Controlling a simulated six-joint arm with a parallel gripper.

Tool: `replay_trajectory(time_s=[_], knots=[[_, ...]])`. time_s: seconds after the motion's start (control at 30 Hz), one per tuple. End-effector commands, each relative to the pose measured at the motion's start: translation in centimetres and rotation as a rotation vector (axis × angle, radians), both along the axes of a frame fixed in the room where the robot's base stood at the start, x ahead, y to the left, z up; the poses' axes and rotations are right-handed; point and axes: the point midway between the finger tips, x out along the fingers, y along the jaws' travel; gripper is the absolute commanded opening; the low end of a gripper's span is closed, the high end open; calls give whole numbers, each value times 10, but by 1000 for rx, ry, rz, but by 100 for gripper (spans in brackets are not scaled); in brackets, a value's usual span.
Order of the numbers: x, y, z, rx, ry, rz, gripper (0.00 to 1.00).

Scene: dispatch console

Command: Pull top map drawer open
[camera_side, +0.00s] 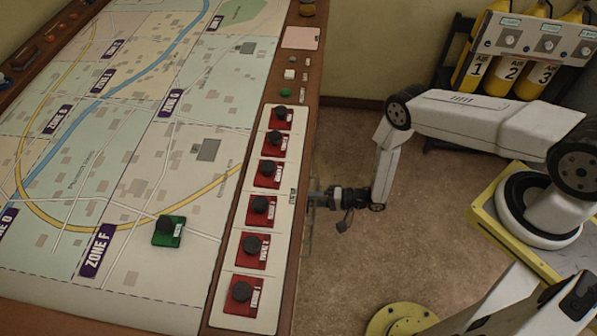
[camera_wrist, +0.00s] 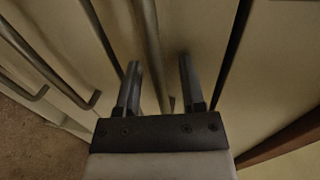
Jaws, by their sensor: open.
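In the wrist view, my gripper (camera_wrist: 159,62) is open, its two dark fingers pointing at the drawer fronts. A metal bar handle (camera_wrist: 152,45) runs between the fingers, with a gap to each side; I cannot tell how deep the fingers reach around it. It is on the drawer front (camera_wrist: 205,35) nearest the wooden table edge (camera_wrist: 285,140), apparently the top map drawer. In the side view, my gripper (camera_side: 316,198) is at the right side of the map table (camera_side: 305,120), by its edge.
More bar handles (camera_wrist: 95,100) lie to the left in the wrist view. On the tabletop are a map (camera_side: 130,190), a row of red blocks with dark knobs (camera_side: 261,210) and a green one (camera_side: 168,231). Yellow air cylinders (camera_side: 510,70) stand at the back right.

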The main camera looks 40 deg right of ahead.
Motion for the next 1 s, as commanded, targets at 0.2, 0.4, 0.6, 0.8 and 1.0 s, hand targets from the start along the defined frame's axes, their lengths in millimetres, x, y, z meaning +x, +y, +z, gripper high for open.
replay_trajectory(time_s=[0.2,0.4,0.6,0.8,1.0], knots=[[0,0,0,0,0,0,41],[0,0,0,0,0,0,0],[0,0,0,1,-1,0,0],[0,0,1,1,-1,0,0],[0,0,1,1,-2,0,0]])
